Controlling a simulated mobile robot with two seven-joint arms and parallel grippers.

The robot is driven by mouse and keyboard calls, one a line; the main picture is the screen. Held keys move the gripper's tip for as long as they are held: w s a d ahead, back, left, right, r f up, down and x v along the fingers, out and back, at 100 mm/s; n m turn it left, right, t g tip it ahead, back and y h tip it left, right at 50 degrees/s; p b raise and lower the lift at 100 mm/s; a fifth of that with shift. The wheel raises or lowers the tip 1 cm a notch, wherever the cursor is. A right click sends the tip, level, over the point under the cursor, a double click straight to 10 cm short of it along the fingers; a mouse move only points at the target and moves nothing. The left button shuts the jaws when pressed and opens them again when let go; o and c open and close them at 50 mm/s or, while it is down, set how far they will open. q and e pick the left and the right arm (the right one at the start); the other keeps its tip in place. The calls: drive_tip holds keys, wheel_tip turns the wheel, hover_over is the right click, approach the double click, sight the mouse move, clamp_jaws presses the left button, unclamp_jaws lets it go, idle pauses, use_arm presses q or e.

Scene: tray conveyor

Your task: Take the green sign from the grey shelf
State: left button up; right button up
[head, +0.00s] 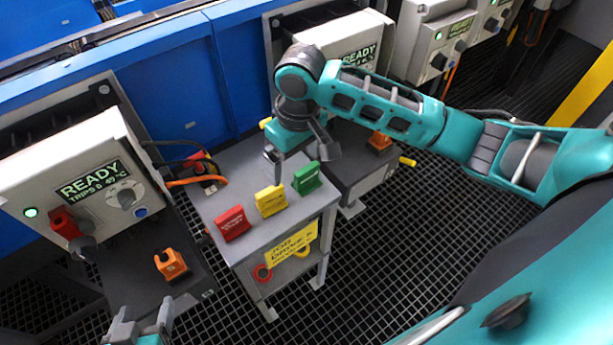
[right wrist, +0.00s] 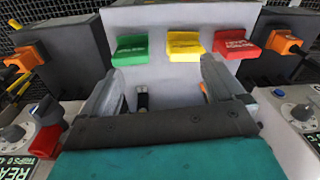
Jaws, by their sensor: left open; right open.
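The green sign (head: 307,178) stands upright on the grey shelf (head: 222,183), at the right end of a row of three signs. In the right wrist view the green sign (right wrist: 130,50) is at the left of the row, beyond my fingers. My right gripper (head: 298,167) is open and empty above the shelf, close behind the yellow and green signs in the head view. It also shows in the right wrist view (right wrist: 165,85), apart from the signs. My left gripper (head: 140,328) is open and empty at the bottom left of the head view.
A yellow sign (head: 270,200) and a red sign (head: 232,223) stand beside the green one. A cable with an orange plug (head: 205,181) lies at the shelf's back. Grey control boxes (head: 85,185) flank the shelf, with orange blocks (head: 171,264) on dark stands. Grating floor in front is free.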

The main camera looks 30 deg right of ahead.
sight(307, 168)
drive_tip(key=w+d+r+m, duration=0.1)
drive_tip(key=w+d+r, duration=0.1)
drive_tip(key=d, duration=0.1)
drive_tip(key=shift+h, duration=0.3)
drive_tip(key=f, duration=0.5)
drive_tip(key=f+b, duration=0.1)
drive_tip(key=f, duration=0.1)
drive_tip(key=shift+w+d+f, duration=0.15)
drive_tip(key=shift+w+d, duration=0.05)
drive_tip(key=shift+d, duration=0.05)
drive_tip(key=f, duration=0.3)
drive_tip(key=f+b, duration=0.1)
drive_tip(key=f, duration=0.1)
drive_tip(key=shift+w+d, duration=0.15)
drive_tip(key=shift+d, duration=0.1)
drive_tip(key=shift+f, duration=0.15)
drive_tip(key=shift+c, duration=0.3)
drive_tip(key=c, duration=0.9)
drive_tip(key=shift+c, duration=1.3)
